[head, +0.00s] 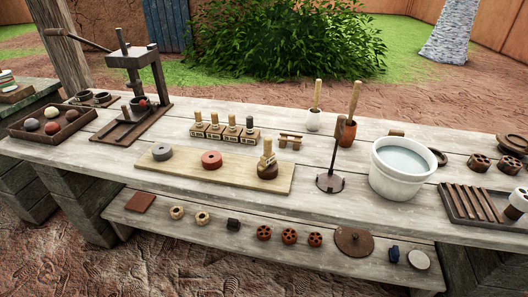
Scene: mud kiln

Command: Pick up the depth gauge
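No part in view is plainly marked as the depth gauge. A dark upright rod on a flat round foot (331,182), left of the white bucket, could be it. A small light-brown wooden piece with a crossbar (290,140), lying behind the board, is another candidate; it is too small to tell. Both stand apart from other things on the grey plank table (345,205). Neither of my grippers shows in the head view.
A white bucket of water (403,167) stands right of the rod. A pale board (185,177) holds a grey disc, a red disc and a stamp (267,168). A dark press (138,88) rises at left. Several small pieces lie on the lower shelf (180,228).

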